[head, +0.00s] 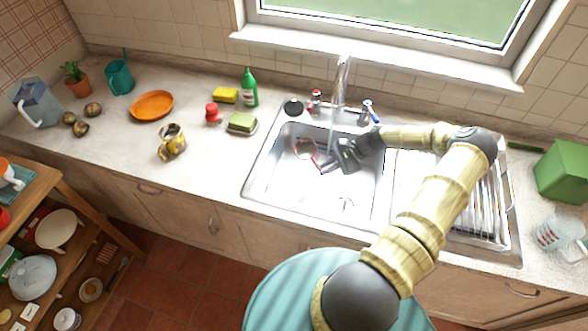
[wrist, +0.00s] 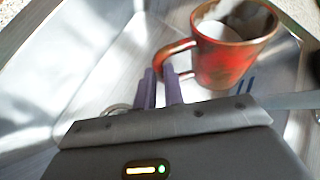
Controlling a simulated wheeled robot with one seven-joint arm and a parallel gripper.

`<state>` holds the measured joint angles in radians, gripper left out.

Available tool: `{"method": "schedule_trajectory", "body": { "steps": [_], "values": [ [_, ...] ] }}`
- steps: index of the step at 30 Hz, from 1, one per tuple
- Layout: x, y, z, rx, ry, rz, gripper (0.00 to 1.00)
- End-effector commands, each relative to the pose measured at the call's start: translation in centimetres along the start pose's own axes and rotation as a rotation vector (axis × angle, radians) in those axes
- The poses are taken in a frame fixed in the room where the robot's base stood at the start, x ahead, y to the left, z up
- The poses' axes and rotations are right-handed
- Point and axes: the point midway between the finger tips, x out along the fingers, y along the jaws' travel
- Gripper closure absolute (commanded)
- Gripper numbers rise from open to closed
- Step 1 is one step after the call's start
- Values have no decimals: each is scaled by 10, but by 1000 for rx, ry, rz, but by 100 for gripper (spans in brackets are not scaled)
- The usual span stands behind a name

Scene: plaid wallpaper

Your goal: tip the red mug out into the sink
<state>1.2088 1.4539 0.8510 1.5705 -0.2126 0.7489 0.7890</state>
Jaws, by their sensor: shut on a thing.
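The red mug (head: 304,148) is over the left basin of the sink (head: 262,172) in the head view, small and partly hard to make out. In the wrist view the mug (wrist: 232,62) is worn red-orange with a pale inside and a darker patch near the rim. Its mouth faces up in that picture; I cannot tell whether anything is in it. My gripper (head: 326,164) is just right of the mug, over the basin. In the wrist view its two purple fingers (wrist: 161,84) are closed at the mug's handle, which points left.
The tap (head: 342,85) rises behind the basin. A drying rack (head: 480,205) is to the right. The front left counter is clear.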

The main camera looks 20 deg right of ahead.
Motion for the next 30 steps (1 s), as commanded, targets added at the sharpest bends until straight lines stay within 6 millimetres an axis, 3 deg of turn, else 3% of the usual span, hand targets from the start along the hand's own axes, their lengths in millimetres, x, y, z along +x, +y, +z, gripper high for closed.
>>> {"method": "schedule_trajectory", "body": {
  "steps": [8, 30],
  "values": [
    [0, 5, 14, -99, 120, -44, 100],
    [-1, 5, 16, -198, 248, -93, 100]
  ]
}}
